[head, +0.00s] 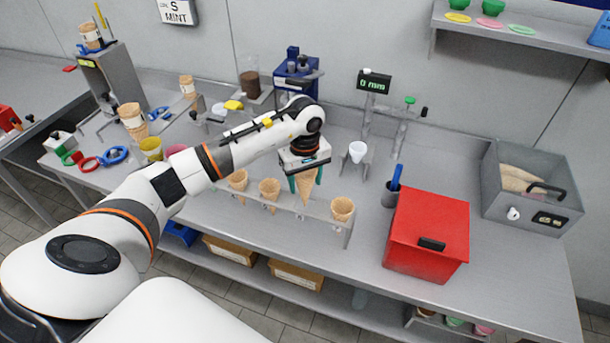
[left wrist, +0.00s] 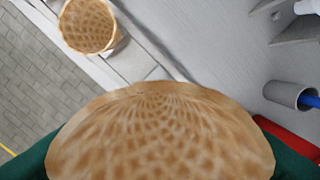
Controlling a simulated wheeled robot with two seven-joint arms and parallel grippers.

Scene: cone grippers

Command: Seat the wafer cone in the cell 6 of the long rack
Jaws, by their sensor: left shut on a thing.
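My left gripper (head: 305,178) has green fingers and is shut on a wafer cone (head: 306,188), which hangs point down and upright over the long rack (head: 323,216). The held cone's wide mouth fills the lower part of the left wrist view (left wrist: 160,135), between the green fingers. Three other cones stand in the rack: two left of the gripper (head: 238,179) (head: 269,188) and one at the right end (head: 342,208). A seated cone also shows at the top left of the left wrist view (left wrist: 88,26). I cannot tell whether the held cone's tip is inside a cell. My right gripper is out of view.
A red box (head: 428,235) stands right of the rack, with a dark cup (head: 389,195) holding a blue tool beside it. A small white cone-shaped cup (head: 357,151) sits on a stand behind. A grey bin (head: 530,190) is at the far right. Counter between rack and red box is clear.

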